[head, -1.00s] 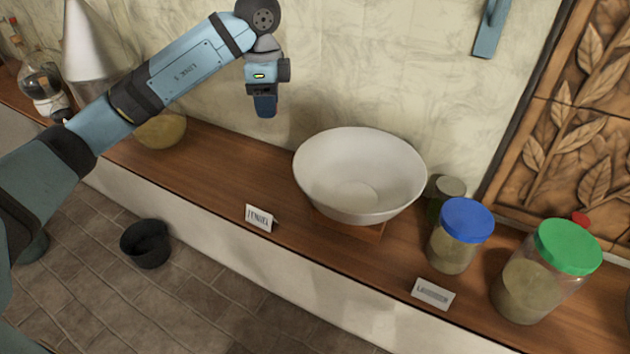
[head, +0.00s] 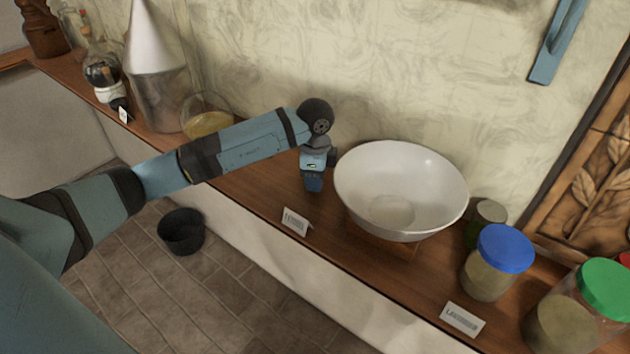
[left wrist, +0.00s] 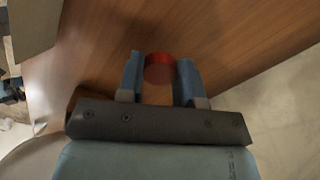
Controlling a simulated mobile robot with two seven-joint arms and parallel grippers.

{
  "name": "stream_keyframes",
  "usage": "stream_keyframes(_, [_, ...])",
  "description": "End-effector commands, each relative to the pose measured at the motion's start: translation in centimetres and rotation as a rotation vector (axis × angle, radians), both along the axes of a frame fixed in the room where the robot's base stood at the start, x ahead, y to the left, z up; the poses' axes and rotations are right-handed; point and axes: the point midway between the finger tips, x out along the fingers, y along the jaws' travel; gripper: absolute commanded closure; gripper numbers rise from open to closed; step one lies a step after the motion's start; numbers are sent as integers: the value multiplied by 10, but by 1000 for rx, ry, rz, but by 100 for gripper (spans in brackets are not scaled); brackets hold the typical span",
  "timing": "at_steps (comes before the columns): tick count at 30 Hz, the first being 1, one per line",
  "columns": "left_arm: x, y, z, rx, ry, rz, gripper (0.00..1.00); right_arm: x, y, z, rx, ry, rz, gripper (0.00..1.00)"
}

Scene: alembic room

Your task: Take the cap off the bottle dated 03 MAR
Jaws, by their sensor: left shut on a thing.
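My left gripper (head: 313,184) points down just above the wooden shelf, close to the left side of the white bowl. In the left wrist view the same gripper (left wrist: 160,80) is shut on a red round cap (left wrist: 159,68), held between its two blue fingers. No bottle shows attached to the cap; the wooden surface is visible around it. In the head view the cap is too small or hidden to make out. No label reading 03 MAR can be read in any view. My right gripper is out of view.
The white bowl (head: 402,182) stands right of the gripper. A blue-lidded jar (head: 490,272) and green-lidded jar (head: 570,318) stand further right. A small card (head: 295,222) is at the shelf's front edge. A glass flask (head: 102,68) stands far left. A dark bucket (head: 181,232) is on the floor.

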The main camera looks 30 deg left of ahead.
Motion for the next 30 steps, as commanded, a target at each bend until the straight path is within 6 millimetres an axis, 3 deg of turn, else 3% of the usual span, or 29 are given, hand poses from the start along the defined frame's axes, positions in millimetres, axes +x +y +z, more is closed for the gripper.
stream_keyframes(4, [0, 0, -17, 0, 0, 1, 95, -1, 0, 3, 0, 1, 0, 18])
stream_keyframes(14, [0, 0, -21, 0, 0, 1, 95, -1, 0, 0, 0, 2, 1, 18])
stream_keyframes(15, [0, 0, -20, 0, 0, 1, 62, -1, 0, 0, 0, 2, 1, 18])
stream_keyframes(18, [0, 0, -20, 0, 0, 1, 42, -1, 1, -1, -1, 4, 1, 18])
stream_keyframes(30, [0, 0, -10, -1, -3, 0, 42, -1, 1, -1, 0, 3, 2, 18])
